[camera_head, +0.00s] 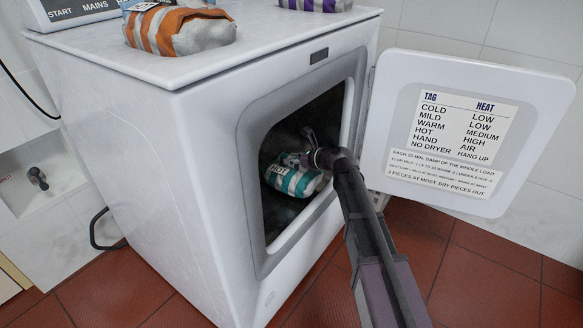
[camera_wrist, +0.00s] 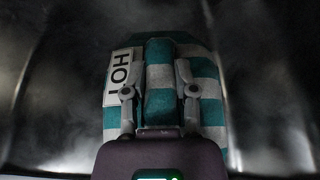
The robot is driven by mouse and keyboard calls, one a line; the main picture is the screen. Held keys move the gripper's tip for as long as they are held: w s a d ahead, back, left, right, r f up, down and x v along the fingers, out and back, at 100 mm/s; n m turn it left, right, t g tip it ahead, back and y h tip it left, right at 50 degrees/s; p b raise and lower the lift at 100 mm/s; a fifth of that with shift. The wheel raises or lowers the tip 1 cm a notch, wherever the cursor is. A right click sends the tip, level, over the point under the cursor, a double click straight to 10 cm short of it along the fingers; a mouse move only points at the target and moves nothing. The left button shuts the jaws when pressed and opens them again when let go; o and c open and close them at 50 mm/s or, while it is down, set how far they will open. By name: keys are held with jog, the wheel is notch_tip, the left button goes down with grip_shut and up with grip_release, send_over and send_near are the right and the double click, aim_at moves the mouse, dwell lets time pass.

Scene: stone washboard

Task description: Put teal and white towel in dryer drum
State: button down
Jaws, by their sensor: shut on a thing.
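The teal and white towel (camera_head: 290,180) is a folded, striped bundle with a white tag reading HOT. It is inside the opening of the dryer drum (camera_head: 278,212), whose interior is dark. My gripper (camera_head: 308,160) reaches in through the open doorway from the right and is shut on the towel. In the wrist view the towel (camera_wrist: 160,95) lies between and around the two fingers of my gripper (camera_wrist: 160,72), with the drum's dull metal wall (camera_wrist: 265,80) around it. I cannot tell whether the towel touches the drum floor.
The dryer door (camera_head: 385,125) stands open to the right, carrying a printed tag and heat chart (camera_head: 460,125). An orange and grey striped bundle (camera_head: 180,30) and a purple and white one (camera_head: 315,4) lie on the dryer top (camera_head: 265,45). The doorway rim (camera_head: 252,150) surrounds my arm.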

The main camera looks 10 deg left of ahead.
aim_at(293, 167)
jog(key=shift+f+b, duration=1.75)
jog(key=shift+b, duration=0.05)
jog(key=shift+f, duration=0.1)
jog(key=shift+c, duration=2)
grip_release()
jog(key=shift+r, duration=0.2)
jog(key=p+v, duration=0.4)
jog(key=v, duration=0.8)
jog(key=shift+p, duration=0.35)
jog(key=shift+s+f, duration=0.1)
jog(key=shift+s, duration=0.05)
